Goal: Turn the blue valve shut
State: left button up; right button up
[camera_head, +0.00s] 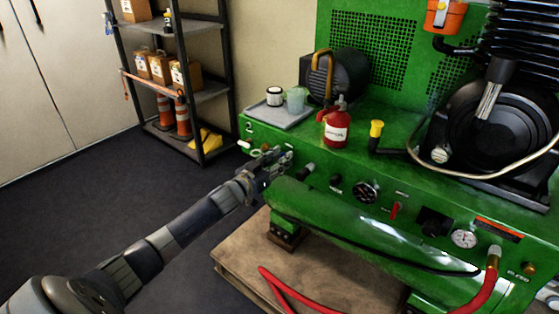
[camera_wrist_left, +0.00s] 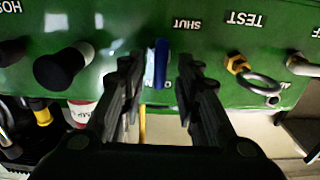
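The blue valve handle (camera_wrist_left: 160,64) shows in the left wrist view as a narrow blue bar standing upright in the picture on the green panel. An upside-down SHUT label (camera_wrist_left: 187,25) is just right of it. My left gripper (camera_wrist_left: 159,75) is open, with one dark finger on each side of the handle and a visible gap to each. In the head view my left gripper (camera_head: 276,163) is at the left end of the green machine's front panel and hides the valve. My right gripper is in neither view.
In the left wrist view, a black knob (camera_wrist_left: 62,68) sits left of the handle and a brass fitting with a ring (camera_wrist_left: 254,78) sits right. A red bottle (camera_head: 336,124) and a grey tray (camera_head: 262,120) stand on the machine. A shelf (camera_head: 211,95) is behind, with open floor before it.

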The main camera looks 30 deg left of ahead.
pick_arm(q)
grip_shut()
jog(key=shift+d+m, duration=0.1)
jog(key=shift+m, duration=0.2)
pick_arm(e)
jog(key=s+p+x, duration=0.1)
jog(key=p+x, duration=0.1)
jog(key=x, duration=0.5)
pick_arm(q)
jog(key=shift+d+f+m+b, duration=0.2)
jog(key=shift+f+m+b, duration=0.1)
jog(key=shift+m, duration=2.65)
jog(key=shift+d+f+m+b, duration=0.2)
jog(key=shift+d+m+b, duration=0.05)
jog(key=shift+m, duration=2.65)
jog(key=shift+d+f+m+b, duration=0.2)
jog(key=shift+f+m+b, duration=0.1)
jog(key=shift+m, duration=2.65)
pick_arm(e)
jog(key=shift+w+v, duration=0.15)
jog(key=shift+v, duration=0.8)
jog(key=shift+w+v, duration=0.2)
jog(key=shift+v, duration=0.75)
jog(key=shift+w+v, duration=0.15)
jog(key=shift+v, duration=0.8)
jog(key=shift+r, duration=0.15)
